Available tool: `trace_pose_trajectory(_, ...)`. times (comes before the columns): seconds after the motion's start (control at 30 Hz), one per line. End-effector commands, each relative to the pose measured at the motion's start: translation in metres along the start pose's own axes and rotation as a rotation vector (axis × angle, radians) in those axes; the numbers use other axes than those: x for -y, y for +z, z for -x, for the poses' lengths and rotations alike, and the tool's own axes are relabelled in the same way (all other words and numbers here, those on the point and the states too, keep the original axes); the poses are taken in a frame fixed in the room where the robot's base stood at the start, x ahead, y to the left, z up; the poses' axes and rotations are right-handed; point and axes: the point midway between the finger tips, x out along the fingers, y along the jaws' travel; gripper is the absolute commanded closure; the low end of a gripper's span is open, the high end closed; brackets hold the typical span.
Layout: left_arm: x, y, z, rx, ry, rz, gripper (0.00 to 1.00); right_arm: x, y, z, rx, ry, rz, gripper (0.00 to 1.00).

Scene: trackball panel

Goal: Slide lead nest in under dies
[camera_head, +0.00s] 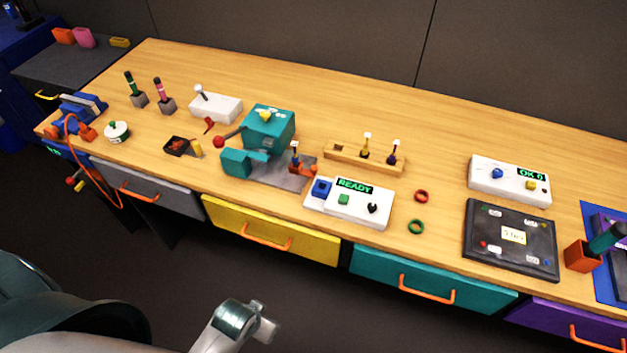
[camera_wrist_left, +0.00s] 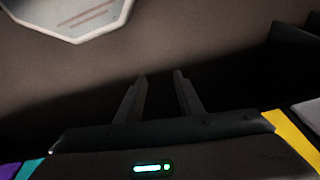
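A teal press (camera_head: 268,130) with a red-knobbed lever stands left of the middle of the bench. A grey plate (camera_head: 270,175) extends from its front. A small orange nest (camera_head: 304,170) sits on the plate's right part, to the right of the teal head and apart from it. A dark lead with a white tip (camera_head: 295,155) stands upright at the nest. The dies are too small to make out. My left gripper is off the front of the bench, low in the head view; its fingers (camera_wrist_left: 160,85) are apart and empty in the left wrist view. My right gripper is not seen.
A white box reading READY (camera_head: 358,203) stands close right of the plate. A wooden rack (camera_head: 350,157) with two leads stands behind it. A dark tray (camera_head: 185,147) lies left of the press. Red (camera_head: 421,196) and green (camera_head: 416,227) rings lie at right. Drawers line the bench front.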

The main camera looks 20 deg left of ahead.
Motion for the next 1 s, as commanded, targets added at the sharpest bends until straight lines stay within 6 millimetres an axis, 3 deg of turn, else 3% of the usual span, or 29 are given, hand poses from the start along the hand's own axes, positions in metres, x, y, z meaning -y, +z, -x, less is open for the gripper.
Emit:
trace_pose_trajectory(0.1, 0.0, -0.024, 0.036, -0.044, -0.027, 0.023, 0.66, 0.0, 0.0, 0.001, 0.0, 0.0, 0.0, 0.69)
trace_pose_trajectory(0.3, 0.002, -0.077, 0.089, -0.174, -0.121, 0.121, 0.66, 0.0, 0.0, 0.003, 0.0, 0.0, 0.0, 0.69)
trace_pose_trajectory(0.57, -0.003, -0.154, 0.13, -0.402, -0.24, 0.273, 0.66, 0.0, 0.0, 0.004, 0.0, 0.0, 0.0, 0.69)
trace_pose_trajectory(0.8, -0.026, -0.239, 0.178, -0.704, -0.311, 0.393, 0.66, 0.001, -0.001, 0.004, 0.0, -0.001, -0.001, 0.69)
trace_pose_trajectory(1.0, -0.041, -0.275, 0.205, -0.852, -0.321, 0.428, 0.66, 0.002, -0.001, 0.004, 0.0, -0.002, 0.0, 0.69)
